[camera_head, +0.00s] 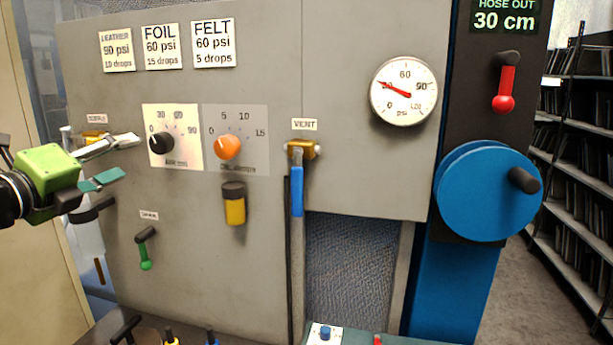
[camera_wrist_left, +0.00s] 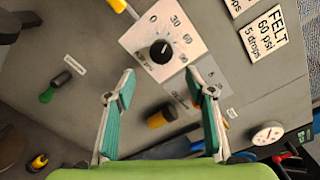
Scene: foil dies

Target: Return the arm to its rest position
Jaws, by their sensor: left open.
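My left gripper (camera_head: 128,157) comes in from the left with its two fingers apart and nothing between them. Its green body and teal finger pads show in front of the grey panel (camera_head: 265,260). In the left wrist view the open fingers (camera_wrist_left: 160,86) frame the panel below the black knob (camera_wrist_left: 162,51). In the head view that black knob (camera_head: 161,143) is just right of the fingertips on a white dial plate, with an orange knob (camera_head: 227,147) beside it. The gripper appears apart from both knobs. My right gripper is not in view.
A green lever (camera_head: 146,255), a yellow cup with a dark cap (camera_head: 234,206) and a blue vent handle (camera_head: 297,192) stick out from the panel. The gauge (camera_head: 404,92) needle points near 30. A blue wheel (camera_head: 487,193) and red lever (camera_head: 505,90) are at the right.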

